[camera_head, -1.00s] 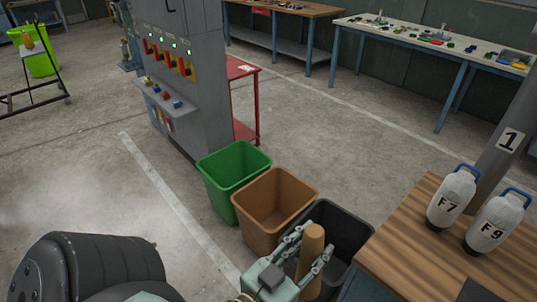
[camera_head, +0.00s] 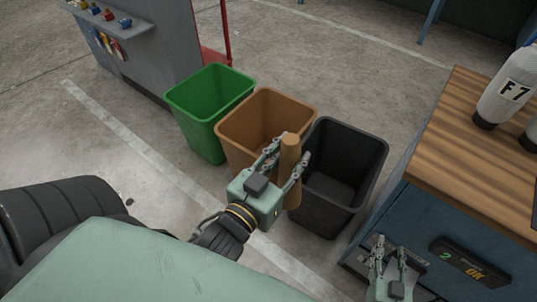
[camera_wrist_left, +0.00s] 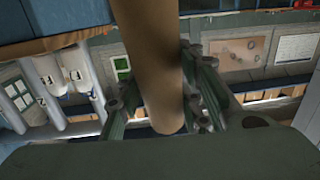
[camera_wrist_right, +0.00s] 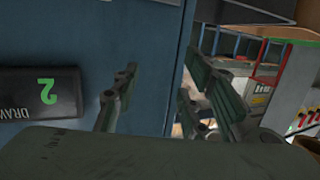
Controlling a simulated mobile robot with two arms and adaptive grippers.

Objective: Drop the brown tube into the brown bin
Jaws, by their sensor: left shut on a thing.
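The brown tube (camera_head: 290,165) is upright between the fingers of my left gripper (camera_head: 286,172), which is shut on it. In the head view the tube overlaps the near right side of the brown bin (camera_head: 237,139) and the left side of the black bin; its exact height over them is hard to tell. The tube also fills the middle of the left wrist view (camera_wrist_left: 150,70). The brown bin stands between the other two bins and looks empty where its inside shows. My right gripper (camera_head: 389,255) is open and empty in front of the bench drawers; it also shows in the right wrist view (camera_wrist_right: 155,90).
A green bin (camera_head: 202,134) stands left of the brown one and a black bin (camera_head: 362,155) stands right of it. A wood-topped blue bench (camera_head: 475,150) with white bottles (camera_head: 503,90) is at the right. A grey cabinet (camera_head: 160,45) stands behind at the left.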

